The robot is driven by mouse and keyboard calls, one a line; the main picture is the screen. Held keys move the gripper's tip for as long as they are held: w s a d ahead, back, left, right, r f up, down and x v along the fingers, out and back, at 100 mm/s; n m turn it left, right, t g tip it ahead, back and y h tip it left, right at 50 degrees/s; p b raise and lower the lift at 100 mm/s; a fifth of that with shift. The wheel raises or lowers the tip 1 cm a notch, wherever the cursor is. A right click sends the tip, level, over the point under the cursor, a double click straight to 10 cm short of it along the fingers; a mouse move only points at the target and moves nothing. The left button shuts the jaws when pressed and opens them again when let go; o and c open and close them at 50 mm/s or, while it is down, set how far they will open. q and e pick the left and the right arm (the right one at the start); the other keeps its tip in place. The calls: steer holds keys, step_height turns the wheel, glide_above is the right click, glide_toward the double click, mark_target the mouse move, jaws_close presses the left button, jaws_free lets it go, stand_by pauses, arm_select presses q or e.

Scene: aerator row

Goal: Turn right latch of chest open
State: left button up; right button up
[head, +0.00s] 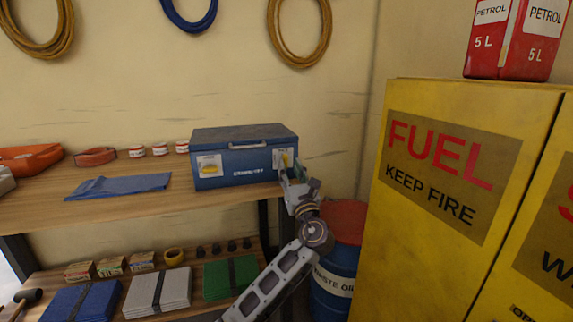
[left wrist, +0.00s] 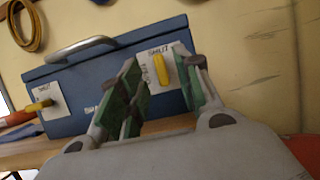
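The blue chest (head: 240,160) stands on the wooden shelf, lid down, and fills much of the left wrist view (left wrist: 75,122). Its right latch is a yellow handle (left wrist: 161,69) on a white plate marked SHUT, standing nearly upright; in the head view my gripper partly covers it (head: 285,159). The left latch (head: 209,169) has a yellow handle lying roughly level. My left gripper (head: 291,173) is at the chest's right front. In the left wrist view its green-padded fingers (left wrist: 165,80) are open, with the right handle seen between them; contact cannot be told. My right gripper is not in view.
The shelf (head: 140,203) holds a blue cloth (head: 118,186), an orange tray (head: 30,158) and small cans left of the chest. A yellow fuel cabinet (head: 420,240) stands at right. A blue waste-oil drum (head: 335,280) is behind my arm.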

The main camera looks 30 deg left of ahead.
mark_target(286, 161)
arm_select(q)
steer(key=x, duration=0.3)
steer(key=shift+b, duration=0.3)
steer(key=shift+w+a+r, duration=0.25)
steer(key=shift+w+a, duration=0.1)
steer(key=shift+a, duration=0.15)
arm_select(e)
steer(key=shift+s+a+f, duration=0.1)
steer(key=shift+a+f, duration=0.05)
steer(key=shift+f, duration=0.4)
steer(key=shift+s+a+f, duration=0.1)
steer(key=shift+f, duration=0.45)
arm_select(q)
jaws_close()
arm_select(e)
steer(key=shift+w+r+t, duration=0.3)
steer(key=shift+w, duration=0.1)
